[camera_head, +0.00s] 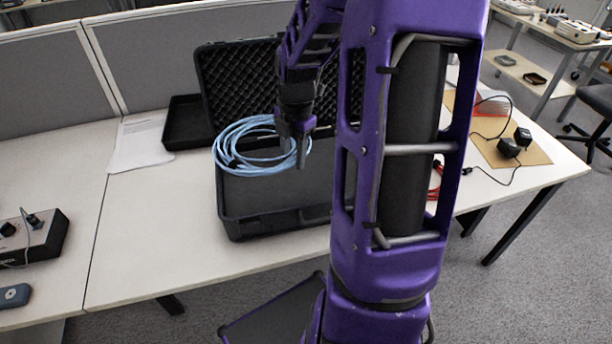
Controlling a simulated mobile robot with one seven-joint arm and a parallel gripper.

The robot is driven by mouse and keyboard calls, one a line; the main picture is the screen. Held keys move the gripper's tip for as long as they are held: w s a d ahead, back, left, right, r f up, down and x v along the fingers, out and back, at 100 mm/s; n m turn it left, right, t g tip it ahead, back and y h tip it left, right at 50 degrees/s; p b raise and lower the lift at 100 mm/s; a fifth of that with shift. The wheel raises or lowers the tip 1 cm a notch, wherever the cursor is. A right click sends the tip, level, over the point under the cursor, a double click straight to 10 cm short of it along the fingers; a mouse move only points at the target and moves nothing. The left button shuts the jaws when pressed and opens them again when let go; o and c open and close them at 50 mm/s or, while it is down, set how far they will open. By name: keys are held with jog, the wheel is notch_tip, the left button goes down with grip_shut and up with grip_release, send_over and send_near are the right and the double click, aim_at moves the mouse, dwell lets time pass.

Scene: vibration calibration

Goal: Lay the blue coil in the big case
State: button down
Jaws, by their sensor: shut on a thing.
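The blue coil (233,145) is a bundle of light blue cable loops. The big case (262,209) is a black case standing open on the table, with its foam-lined lid (222,70) raised at the back. My gripper (301,150) is shut on the right side of the coil. The coil shows over the left and back part of the case, with its left edge reaching slightly past the case's side. I cannot tell whether it touches the case. My purple arm hides the right part of the case and lid.
A shallow black tray (186,124) and white papers (139,142) lie left of the case. A red cable (436,180) shows right of my arm, near black adapters (509,148) on a brown board. A device box (36,238) stands far left.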

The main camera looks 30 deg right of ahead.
aim_at(293, 194)
notch_tip(293, 194, down, 10)
jog(key=shift+b, duration=1.25)
jog(key=shift+c, duration=2.3)
grip_release()
jog(key=r+p, duration=0.1)
jog(key=r, duration=0.3)
jog(key=r+p, duration=0.1)
jog(key=r, duration=0.3)
jog(key=s+r+p, duration=0.1)
jog(key=r, duration=0.3)
jog(key=shift+s+d, duration=0.1)
jog(key=shift+d, duration=0.1)
